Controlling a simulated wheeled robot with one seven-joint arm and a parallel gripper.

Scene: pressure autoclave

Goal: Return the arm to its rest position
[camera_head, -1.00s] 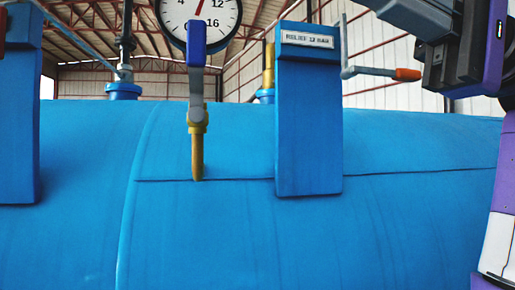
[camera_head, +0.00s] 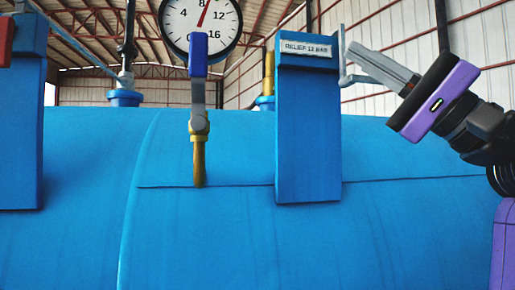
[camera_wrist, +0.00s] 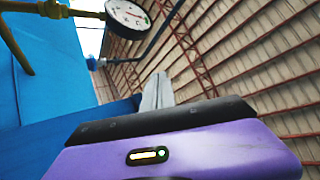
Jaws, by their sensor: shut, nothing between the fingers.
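My gripper (camera_head: 352,50) is at the right in the head view. Its grey fingers are together and point up and left, beside the relief post's grey lever (camera_head: 357,80). I cannot tell whether they touch it. The arm bends in from the right edge of the head view.
The blue autoclave vessel (camera_head: 230,235) fills the lower view. A blue post labelled RELIEF 12 BAR (camera_head: 308,130) stands near the gripper. A gauge (camera_head: 202,18) sits above a blue-handled valve (camera_head: 198,55) with a yellow pipe. Another blue post (camera_head: 22,130) is at the left.

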